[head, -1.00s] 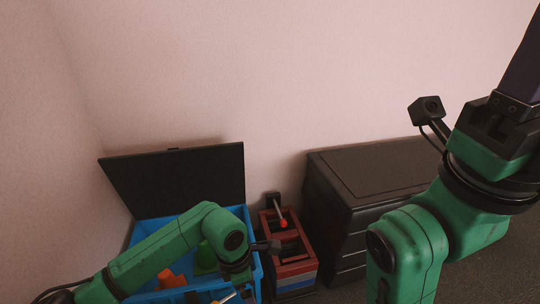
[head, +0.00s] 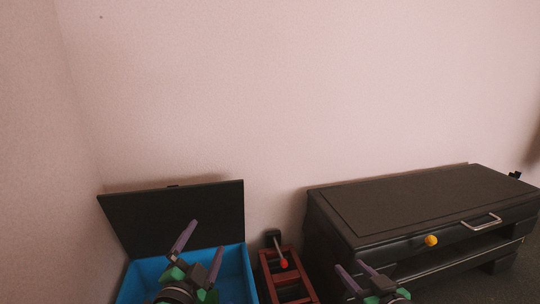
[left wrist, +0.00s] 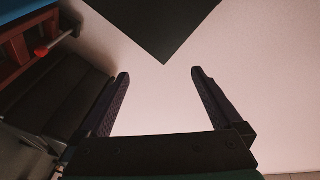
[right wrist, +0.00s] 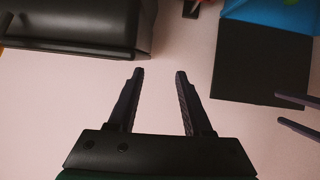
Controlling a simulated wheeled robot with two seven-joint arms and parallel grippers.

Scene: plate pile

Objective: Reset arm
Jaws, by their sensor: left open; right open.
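My left gripper (head: 202,237) is open, its fingers pointing up in front of the blue box. It shows empty in the left wrist view (left wrist: 160,73). My right gripper (head: 351,265) is open at the bottom edge of the head view, in front of the dark cabinet's left end. It is empty in the right wrist view (right wrist: 160,72). The tips of the left gripper's fingers also show at the right edge of the right wrist view. Neither gripper visibly touches anything.
The blue box (head: 234,266) with its raised black lid (head: 180,215) stands at lower left. A dark red rack (head: 286,279) with a red-tipped lever (head: 284,263) is beside it. A low dark cabinet (head: 420,202) with a yellow ball-shaped piece (head: 431,240) fills the right. The wall above is clear.

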